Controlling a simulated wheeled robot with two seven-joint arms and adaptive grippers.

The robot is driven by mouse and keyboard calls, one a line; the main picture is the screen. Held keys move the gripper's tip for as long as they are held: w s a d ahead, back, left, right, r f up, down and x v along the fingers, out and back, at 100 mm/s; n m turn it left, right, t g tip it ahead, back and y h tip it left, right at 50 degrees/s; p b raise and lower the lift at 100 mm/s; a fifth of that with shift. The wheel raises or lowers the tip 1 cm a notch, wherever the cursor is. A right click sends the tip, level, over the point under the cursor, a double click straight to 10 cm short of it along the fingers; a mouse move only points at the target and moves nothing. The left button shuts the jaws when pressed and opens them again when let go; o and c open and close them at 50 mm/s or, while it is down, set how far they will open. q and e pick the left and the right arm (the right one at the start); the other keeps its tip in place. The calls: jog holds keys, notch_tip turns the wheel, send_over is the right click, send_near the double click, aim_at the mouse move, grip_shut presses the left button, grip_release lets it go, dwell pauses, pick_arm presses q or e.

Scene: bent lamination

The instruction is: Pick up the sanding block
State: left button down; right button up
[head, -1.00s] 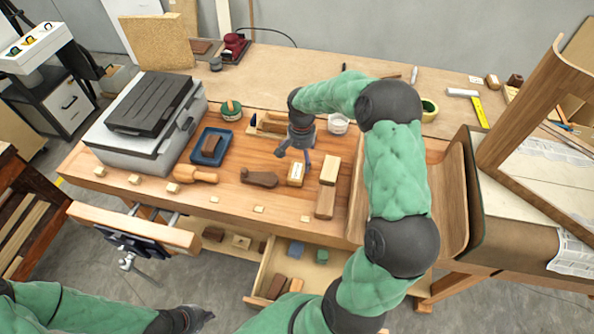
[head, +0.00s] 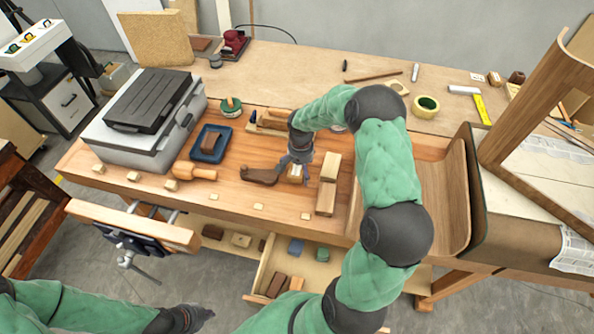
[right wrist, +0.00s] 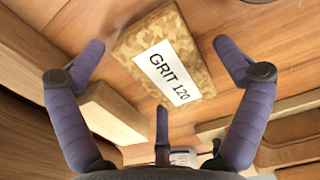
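The sanding block (right wrist: 168,55) is a tan, speckled block with a white "GRIT 120" label. It lies on the wooden workbench top, mostly covered by my right gripper in the head view (head: 294,172). My right gripper (head: 296,166) points down just above it. In the right wrist view its fingers are spread open, two on either side of the block and one near its close edge, with gaps between. My left gripper (head: 195,318) hangs low at the bottom of the head view, away from the bench; its fingers are too unclear to judge.
A blue tray (head: 222,145), grey case (head: 140,145) and mallet (head: 195,173) are further left. An open drawer (head: 262,285) sits below.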

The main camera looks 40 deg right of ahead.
jog(key=c, duration=0.9)
jog(key=shift+c, duration=0.2)
